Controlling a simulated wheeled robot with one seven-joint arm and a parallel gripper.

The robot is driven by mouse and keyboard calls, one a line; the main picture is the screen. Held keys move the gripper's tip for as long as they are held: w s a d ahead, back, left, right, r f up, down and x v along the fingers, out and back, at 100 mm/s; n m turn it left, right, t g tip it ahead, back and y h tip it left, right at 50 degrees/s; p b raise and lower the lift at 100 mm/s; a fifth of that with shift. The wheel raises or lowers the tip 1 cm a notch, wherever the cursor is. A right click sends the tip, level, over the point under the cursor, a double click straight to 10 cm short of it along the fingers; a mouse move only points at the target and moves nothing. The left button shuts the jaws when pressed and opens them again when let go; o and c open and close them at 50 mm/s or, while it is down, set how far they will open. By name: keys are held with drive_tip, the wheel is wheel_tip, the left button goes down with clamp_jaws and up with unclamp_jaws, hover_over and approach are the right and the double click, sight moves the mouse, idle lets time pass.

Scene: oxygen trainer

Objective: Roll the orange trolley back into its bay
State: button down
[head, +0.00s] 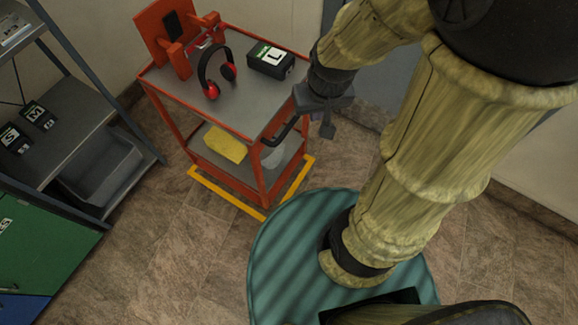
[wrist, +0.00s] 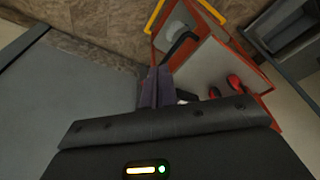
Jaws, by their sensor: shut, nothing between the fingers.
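The orange trolley (head: 262,120) has a grey top and stands upright against the back wall in the head view. Its front legs stand just inside the yellow floor outline (head: 228,196); the rear of the outline is hidden. Its black handle (head: 281,131) sticks out at the right end, and also shows in the wrist view (wrist: 182,42). My gripper (head: 327,128) is shut and empty, just right of the handle. In the wrist view its closed fingers (wrist: 155,88) are close to the handle; I cannot tell whether they touch it.
The trolley carries red-black headphones (head: 213,75), a black box marked L (head: 271,60), an orange stand (head: 178,38) and, below, a yellow item (head: 225,144). A grey shelf (head: 85,110) with boxes is at left. Brown floor is clear in front.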

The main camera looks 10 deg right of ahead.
drive_tip(key=shift+a, duration=0.1)
drive_tip(key=c, duration=1.9)
unclamp_jaws()
drive_tip(key=shift+s, duration=0.1)
drive_tip(key=o, duration=0.3)
drive_tip(key=shift+f, duration=0.3)
drive_tip(key=shift+o, duration=1.4)
drive_tip(key=w+d+f+g+y+b, duration=0.1)
drive_tip(key=f+b, duration=0.2)
drive_tip(key=f, duration=0.2)
drive_tip(key=w+d+f+m+g+y+b, duration=0.1)
drive_tip(key=w+d+f+g+b, duration=0.1)
drive_tip(key=f, duration=0.4)
drive_tip(key=shift+w+d+f+g+y+b, duration=0.2)
drive_tip(key=shift+f+g+y+b, duration=0.1)
drive_tip(key=shift+b, duration=0.3)
drive_tip(key=w+d+f+m+t+y+b, duration=0.2)
drive_tip(key=w+d+f+t+y+b, duration=0.1)
drive_tip(key=w+d+f+y+b, duration=0.1)
drive_tip(key=w+d+f+m+t+y+b, duration=0.2)
drive_tip(key=w+d+f+t+y+b, duration=0.2)
drive_tip(key=d+f+y, duration=0.4)
wheel_tip(320, 180, down, 3)
drive_tip(key=w+b, duration=0.1)
drive_tip(key=b, duration=0.1)
drive_tip(key=shift+w+b, duration=0.25)
drive_tip(key=shift+b, duration=0.15)
